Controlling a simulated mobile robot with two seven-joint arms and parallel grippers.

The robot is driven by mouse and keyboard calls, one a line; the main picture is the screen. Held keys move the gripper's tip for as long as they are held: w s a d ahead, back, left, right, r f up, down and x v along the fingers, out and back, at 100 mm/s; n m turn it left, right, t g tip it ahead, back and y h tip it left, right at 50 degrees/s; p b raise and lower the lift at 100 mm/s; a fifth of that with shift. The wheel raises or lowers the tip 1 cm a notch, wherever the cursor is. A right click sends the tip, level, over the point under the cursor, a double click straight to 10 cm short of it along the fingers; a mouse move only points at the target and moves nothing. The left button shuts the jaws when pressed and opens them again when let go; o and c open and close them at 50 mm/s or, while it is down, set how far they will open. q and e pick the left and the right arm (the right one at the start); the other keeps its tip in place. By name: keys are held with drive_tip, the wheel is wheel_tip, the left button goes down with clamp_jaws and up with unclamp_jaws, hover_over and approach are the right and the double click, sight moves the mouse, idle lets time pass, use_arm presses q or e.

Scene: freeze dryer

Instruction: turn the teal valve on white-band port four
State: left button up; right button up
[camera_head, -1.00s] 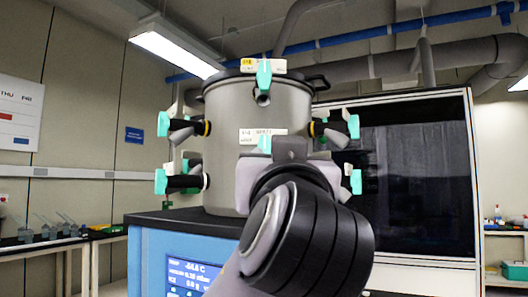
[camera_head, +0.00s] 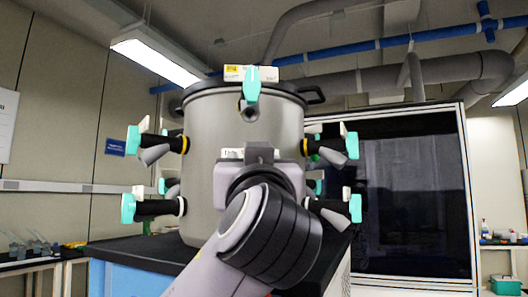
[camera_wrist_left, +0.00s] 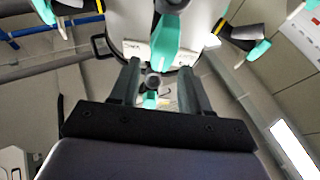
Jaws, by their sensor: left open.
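The grey drum (camera_head: 207,135) carries black ports with teal valves on its sides and front. Port labels are too small to read. My left gripper (camera_head: 260,155) is in front of the drum, its fingers mostly hidden by my wrist. In the left wrist view, the open fingers (camera_wrist_left: 160,72) point at a lower front teal valve (camera_wrist_left: 170,42), which lies at or just beyond the fingertips; contact cannot be told. The lower left port's valve (camera_head: 128,208) has a white band at its base. The upper side valves (camera_head: 133,140) have yellow bands. My right gripper is out of view.
An upper front teal valve (camera_head: 251,86) stands above my gripper, below a yellow-and-white label (camera_head: 250,73). Right-side valves (camera_head: 352,146) stick out near my arm. A dark-windowed cabinet (camera_head: 420,195) stands right. A black top (camera_head: 140,248) lies under the drum.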

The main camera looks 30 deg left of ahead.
use_arm(q)
drive_tip(key=shift+w+a+r, duration=0.2)
drive_tip(key=shift+w+a, duration=0.15)
drive_tip(key=shift+w, duration=0.2)
clamp_jaws()
